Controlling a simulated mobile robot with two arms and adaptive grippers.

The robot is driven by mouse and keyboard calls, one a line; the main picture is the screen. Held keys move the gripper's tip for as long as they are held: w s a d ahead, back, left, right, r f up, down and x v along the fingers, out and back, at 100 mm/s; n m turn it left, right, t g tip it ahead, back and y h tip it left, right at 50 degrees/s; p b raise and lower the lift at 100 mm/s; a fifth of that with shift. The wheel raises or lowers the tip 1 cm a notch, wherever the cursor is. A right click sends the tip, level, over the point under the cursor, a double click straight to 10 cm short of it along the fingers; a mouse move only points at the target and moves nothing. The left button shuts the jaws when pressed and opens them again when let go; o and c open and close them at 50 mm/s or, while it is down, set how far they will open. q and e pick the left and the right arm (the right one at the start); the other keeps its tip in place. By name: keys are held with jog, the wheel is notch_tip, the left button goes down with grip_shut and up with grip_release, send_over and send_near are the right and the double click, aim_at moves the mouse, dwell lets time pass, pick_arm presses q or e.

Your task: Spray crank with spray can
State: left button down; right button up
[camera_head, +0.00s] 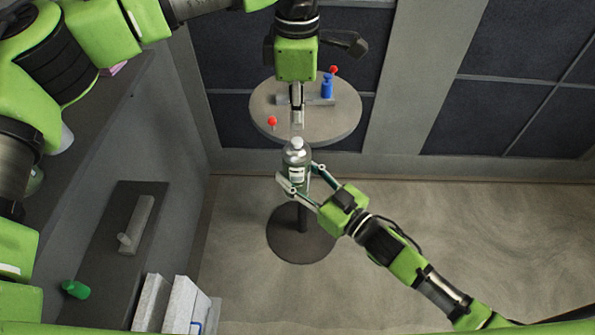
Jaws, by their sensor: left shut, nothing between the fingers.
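The spray can (296,153), a grey bottle with a white cap and pale label, is upright in front of the round table. My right gripper (299,181) has its fingers on both sides of the can and holds it. My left gripper (297,122) points down over the round table, its fingers together and empty, just behind the can's cap. A grey part (290,99) lies on the table, partly hidden by my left gripper; I cannot tell for sure whether it is the crank. A red knob (272,121) is at the table's left front.
The round table (340,120) also bears a blue bottle (327,87) and another red knob (333,70) behind it. At left, a dark surface (100,245) holds a grey part (138,224) and a green bottle (76,289). White blocks (180,305) stand nearby. Floor at right is clear.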

pick_arm(q)
jog(key=shift+r, duration=0.2)
notch_tip(320, 180, up, 12)
dwell(0.6)
jog(key=shift+f, duration=0.1)
dwell(0.7)
